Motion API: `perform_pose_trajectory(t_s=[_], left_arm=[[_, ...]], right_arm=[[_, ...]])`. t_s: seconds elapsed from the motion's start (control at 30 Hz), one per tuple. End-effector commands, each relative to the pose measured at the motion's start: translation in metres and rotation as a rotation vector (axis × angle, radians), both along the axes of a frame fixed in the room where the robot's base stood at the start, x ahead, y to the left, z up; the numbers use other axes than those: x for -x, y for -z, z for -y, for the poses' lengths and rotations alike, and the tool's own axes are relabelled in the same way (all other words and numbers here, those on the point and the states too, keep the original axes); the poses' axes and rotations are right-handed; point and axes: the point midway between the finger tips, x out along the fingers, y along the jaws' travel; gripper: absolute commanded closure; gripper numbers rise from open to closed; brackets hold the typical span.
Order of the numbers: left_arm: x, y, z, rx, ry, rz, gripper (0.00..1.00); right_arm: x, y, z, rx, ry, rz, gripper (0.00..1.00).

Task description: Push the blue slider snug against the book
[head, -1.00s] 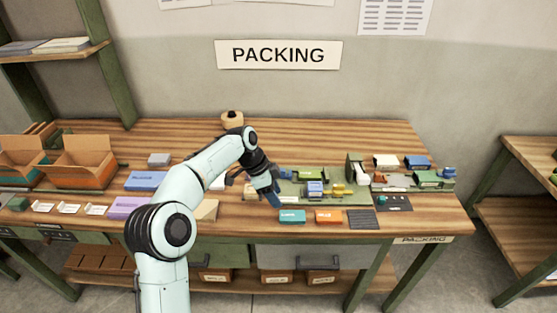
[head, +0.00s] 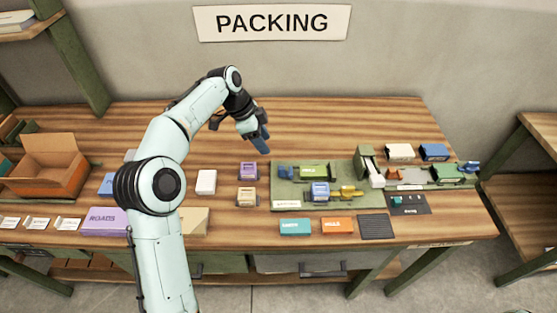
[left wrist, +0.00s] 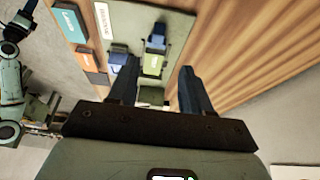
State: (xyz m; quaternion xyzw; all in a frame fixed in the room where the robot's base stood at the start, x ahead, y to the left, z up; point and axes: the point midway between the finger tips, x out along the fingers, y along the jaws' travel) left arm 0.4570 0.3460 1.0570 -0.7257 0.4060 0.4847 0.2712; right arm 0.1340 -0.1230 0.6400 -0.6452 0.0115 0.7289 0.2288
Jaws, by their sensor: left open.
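The blue slider (head: 286,172) stands on the green board (head: 287,202), just left of a green book (head: 314,171). Any gap between slider and book is too small to judge. In the left wrist view the slider (left wrist: 156,38) shows beyond the green book (left wrist: 153,65), between and past my fingers. My left gripper (head: 261,140) is open and empty, above the table, behind and left of the slider. Its two dark fingers (left wrist: 155,88) are spread in the left wrist view.
A blue-grey book (head: 320,190) and a yellow slider (head: 350,191) share the board. A green upright (head: 366,163) stands at its right. Purple (head: 249,170) and tan (head: 247,196) blocks lie left of it. The table behind the board is clear.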

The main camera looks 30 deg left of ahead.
Motion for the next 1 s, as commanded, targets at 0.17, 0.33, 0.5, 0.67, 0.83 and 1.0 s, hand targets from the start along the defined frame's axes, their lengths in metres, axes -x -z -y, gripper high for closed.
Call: perform_pose_trajectory(t_s=[0.17, 0.33, 0.5, 0.67, 0.83, 1.0], left_arm=[[-0.004, 0.031, 0.011, 0.001, 0.004, -0.006, 0.51], [-0.012, 0.065, 0.023, 0.003, 0.003, -0.006, 0.51], [-0.019, 0.094, 0.034, 0.003, 0.003, -0.004, 0.51], [-0.023, 0.111, 0.039, 0.001, 0.001, -0.002, 0.51], [-0.025, 0.118, 0.042, 0.001, 0.001, -0.002, 0.51], [-0.025, 0.118, 0.042, 0.000, 0.000, -0.001, 0.51]], right_arm=[[0.006, 0.008, 0.000, 0.001, 0.001, -0.007, 0.57], [0.010, 0.013, 0.000, 0.001, 0.000, -0.011, 0.57], [0.011, 0.016, 0.000, 0.000, 0.001, -0.014, 0.57], [0.012, 0.016, 0.000, 0.000, 0.001, -0.014, 0.57], [0.012, 0.017, 0.000, 0.000, 0.001, -0.014, 0.57], [0.012, 0.017, 0.000, 0.000, 0.001, -0.014, 0.57]])
